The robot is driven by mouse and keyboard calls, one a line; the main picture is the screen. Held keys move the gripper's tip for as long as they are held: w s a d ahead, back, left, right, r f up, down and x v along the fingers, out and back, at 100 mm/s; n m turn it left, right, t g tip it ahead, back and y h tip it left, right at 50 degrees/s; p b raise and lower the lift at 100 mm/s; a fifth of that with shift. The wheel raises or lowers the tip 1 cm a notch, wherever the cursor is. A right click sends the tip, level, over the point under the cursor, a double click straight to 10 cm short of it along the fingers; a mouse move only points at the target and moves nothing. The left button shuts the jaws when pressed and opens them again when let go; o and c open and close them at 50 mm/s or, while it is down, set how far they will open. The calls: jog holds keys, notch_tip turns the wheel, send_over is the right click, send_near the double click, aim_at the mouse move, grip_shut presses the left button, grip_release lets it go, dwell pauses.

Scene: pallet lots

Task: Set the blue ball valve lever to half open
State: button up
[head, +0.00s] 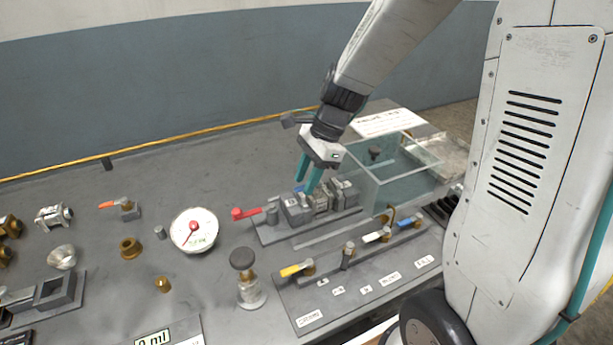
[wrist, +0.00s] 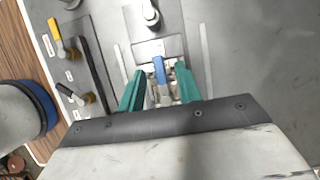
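A blue lever (wrist: 159,69) stands between my gripper's fingers in the wrist view, pointing toward the top of the picture. It sits on a metal valve fitting (wrist: 163,95). In the head view only a small bit of blue (head: 299,189) shows by the fingers; the rest is hidden. My gripper (head: 305,184) has teal fingers pointing down at the grey valve blocks (head: 321,201). In the wrist view my gripper (wrist: 160,82) is open, with a finger on either side of the blue lever and visible gaps. I cannot tell its exact height over the valve.
A front panel carries yellow (head: 292,270), black (head: 346,258), white (head: 374,236) and another blue lever (head: 408,223). A red lever (head: 246,212) lies left of the blocks, a clear tank (head: 400,165) to their right. A gauge (head: 194,230) stands left.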

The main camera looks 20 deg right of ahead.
grip_shut()
jog(key=shift+s+n, duration=0.1)
jog(key=shift+n, duration=0.5)
jog(key=n, duration=0.1)
jog(key=n+g, duration=0.1)
jog(key=shift+s+n, duration=0.3)
jog(key=shift+s, duration=0.05)
jog(key=shift+s+d+n+g+h, duration=0.15)
jog(key=shift+s+n+g+h, duration=0.15)
jog(key=shift+n, duration=0.55)
jog(key=shift+s+d+n+g+h, duration=0.15)
jog(key=shift+n+g, duration=0.2)
jog(key=shift+n, duration=0.45)
jog(key=shift+s+d+n+g+h, duration=0.1)
jog(key=shift+n+g+h, duration=0.2)
jog(key=shift+n, duration=0.55)
grip_release()
